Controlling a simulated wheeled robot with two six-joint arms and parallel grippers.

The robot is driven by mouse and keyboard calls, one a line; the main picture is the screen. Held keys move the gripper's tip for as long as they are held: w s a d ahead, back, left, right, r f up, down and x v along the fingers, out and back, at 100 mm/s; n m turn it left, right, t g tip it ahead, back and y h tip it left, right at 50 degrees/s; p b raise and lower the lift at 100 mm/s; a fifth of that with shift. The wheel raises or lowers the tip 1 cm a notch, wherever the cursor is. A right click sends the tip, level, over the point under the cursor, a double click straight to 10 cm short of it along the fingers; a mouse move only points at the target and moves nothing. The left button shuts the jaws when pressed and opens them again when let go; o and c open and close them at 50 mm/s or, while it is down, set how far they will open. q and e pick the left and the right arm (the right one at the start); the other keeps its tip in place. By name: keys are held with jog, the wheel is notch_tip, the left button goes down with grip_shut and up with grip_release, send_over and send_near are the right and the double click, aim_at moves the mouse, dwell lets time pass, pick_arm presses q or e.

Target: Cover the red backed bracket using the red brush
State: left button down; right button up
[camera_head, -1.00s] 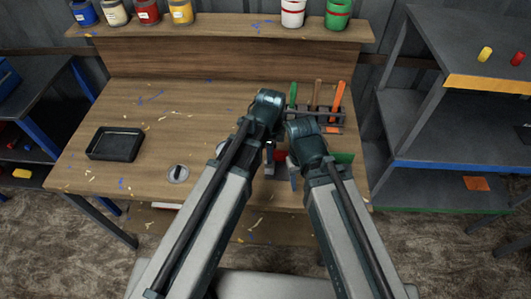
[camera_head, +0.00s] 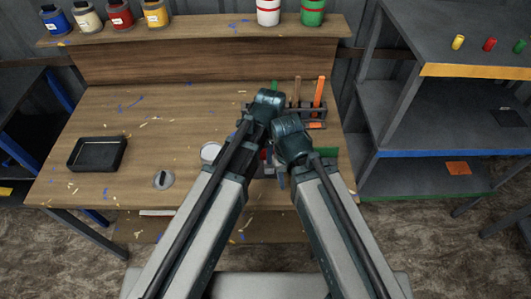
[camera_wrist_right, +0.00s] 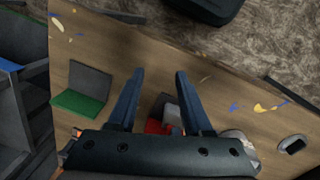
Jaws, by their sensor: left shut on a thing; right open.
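A red part (camera_wrist_right: 155,127) with a grey piece beside it shows low between my right gripper's fingers in the right wrist view; it may be the red backed bracket, but it is partly hidden. My right gripper (camera_wrist_right: 160,75) is open above the bench, its blue fingers apart and nothing clearly gripped. My left gripper (camera_head: 264,165) is at the front of the bench, mostly hidden behind my arms. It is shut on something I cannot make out. I cannot identify the red brush; green, brown and orange handles (camera_head: 319,95) stand in a rack at the bench's back right.
A green bracket with a grey back (camera_wrist_right: 80,95) lies beside the right gripper. Paint cans line the back shelf. Grey shelves (camera_head: 440,175) stand right.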

pick_arm(q)
jog(key=shift+w+d, duration=0.6)
jog(key=shift+w, duration=0.2)
dwell(1.0)
jog(key=shift+a, duration=0.15)
jog(key=shift+s+a, duration=0.15)
jog(key=shift+a, duration=0.85)
jog(key=shift+s+a, duration=0.15)
jog(key=shift+a, duration=0.8)
jog(key=a, duration=0.1)
jog(key=w+a, duration=0.1)
jog(key=a, duration=0.1)
jog(key=shift+w+a, duration=0.15)
jog(key=shift+w, duration=0.1)
